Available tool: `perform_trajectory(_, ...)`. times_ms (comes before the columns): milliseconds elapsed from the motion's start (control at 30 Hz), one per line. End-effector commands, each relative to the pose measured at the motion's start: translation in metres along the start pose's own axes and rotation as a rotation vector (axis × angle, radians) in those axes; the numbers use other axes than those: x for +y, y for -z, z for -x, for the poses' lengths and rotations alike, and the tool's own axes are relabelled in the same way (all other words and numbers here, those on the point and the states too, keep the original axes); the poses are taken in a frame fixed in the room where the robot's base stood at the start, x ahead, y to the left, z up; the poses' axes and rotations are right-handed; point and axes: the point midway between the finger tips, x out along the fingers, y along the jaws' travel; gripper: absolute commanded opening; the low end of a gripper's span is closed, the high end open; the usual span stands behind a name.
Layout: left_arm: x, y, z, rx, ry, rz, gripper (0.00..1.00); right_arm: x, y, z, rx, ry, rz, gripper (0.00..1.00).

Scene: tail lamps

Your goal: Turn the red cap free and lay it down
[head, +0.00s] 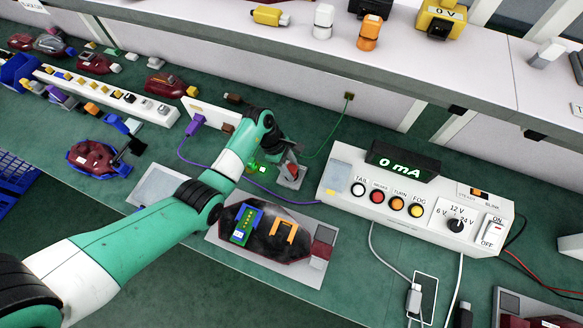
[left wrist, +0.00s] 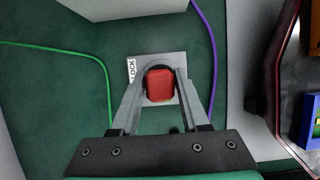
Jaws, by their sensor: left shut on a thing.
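The red cap (left wrist: 160,85) sits on a small grey plate (left wrist: 183,119) marked LOCK in the left wrist view. My left gripper (left wrist: 160,92) is shut on the cap, with one finger on each side of it. In the head view the red cap (head: 291,170) and its plate (head: 288,182) show beside the end of my left gripper (head: 285,165), on the green bench top. Whether the cap is turned or still seated cannot be told. My right gripper is not in view.
A dark red lamp (head: 262,262) with a blue part and an orange clip lies on a grey mat in front. The white test box (head: 420,205) reading 0 mA stands to the right. Purple (head: 245,184) and green (head: 333,125) cables run near the plate.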

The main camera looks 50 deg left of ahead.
Motion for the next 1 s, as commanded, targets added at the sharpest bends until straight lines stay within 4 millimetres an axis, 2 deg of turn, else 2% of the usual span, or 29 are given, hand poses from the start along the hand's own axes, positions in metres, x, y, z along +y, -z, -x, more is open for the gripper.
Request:
perform_trajectory(33,0.000,0.000,0.000,0.000,0.000,0.000,0.00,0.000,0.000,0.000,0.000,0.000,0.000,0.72)
perform_trajectory(67,0.000,0.000,0.000,0.000,0.001,0.000,0.41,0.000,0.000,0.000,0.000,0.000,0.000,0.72)
perform_trajectory(300,0.000,0.000,0.000,0.000,0.001,0.000,0.00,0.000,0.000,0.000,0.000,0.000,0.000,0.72)
perform_trajectory(533,-0.001,-0.001,0.002,0.000,-0.009,0.024,0.00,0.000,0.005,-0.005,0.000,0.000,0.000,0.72)
perform_trajectory(1000,-0.001,-0.001,0.002,0.001,-0.080,0.199,0.00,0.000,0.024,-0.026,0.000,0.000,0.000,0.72)
